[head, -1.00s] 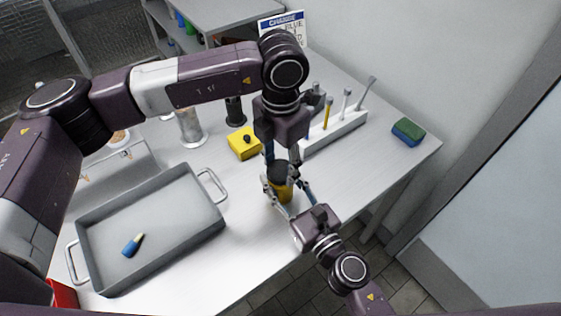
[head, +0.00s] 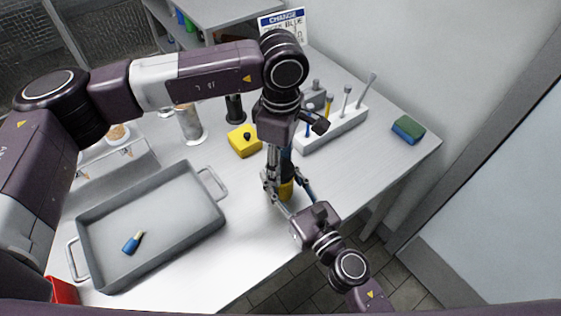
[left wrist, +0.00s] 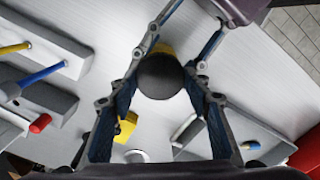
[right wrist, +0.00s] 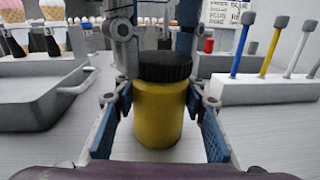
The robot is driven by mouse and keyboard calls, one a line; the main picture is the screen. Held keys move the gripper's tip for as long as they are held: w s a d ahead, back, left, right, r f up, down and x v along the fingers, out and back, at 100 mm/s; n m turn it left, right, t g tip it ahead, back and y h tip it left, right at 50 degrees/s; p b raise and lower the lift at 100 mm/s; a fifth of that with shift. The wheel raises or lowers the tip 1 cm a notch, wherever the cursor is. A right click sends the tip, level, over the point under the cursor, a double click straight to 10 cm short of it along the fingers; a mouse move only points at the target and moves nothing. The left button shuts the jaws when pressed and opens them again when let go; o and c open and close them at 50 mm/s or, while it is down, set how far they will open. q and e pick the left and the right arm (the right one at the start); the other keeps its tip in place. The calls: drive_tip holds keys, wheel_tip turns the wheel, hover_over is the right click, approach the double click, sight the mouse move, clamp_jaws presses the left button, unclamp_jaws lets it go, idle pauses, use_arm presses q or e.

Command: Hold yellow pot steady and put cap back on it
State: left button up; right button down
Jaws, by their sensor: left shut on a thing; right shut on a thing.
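The yellow pot (right wrist: 160,112) stands upright on the table between the fingers of my right gripper (head: 284,192), which is shut on it. In the head view a little of the yellow pot (head: 286,188) shows below my left gripper (head: 277,172). The black cap (right wrist: 164,66) sits on the pot's top, level, with no gap that I can see. My left gripper reaches down from above and is shut on the cap. In the left wrist view the round cap (left wrist: 160,76) is between its fingers, with a sliver of yellow behind it.
A grey tray (head: 207,232) holding a small blue-and-yellow item (head: 132,243) lies to the left. A yellow block with a black knob (head: 243,143) is behind the pot. A white rack of tools (head: 336,134) and a green-and-blue sponge (head: 408,130) stand to the right.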

use_arm(q)
drive_tip(key=m, duration=0.6)
drive_tip(key=shift+m, duration=0.4)
drive_tip(key=m, duration=1.8)
drive_tip(key=shift+d+m, duration=0.1)
drive_tip(key=shift+m, duration=0.2)
drive_tip(key=o, duration=0.7)
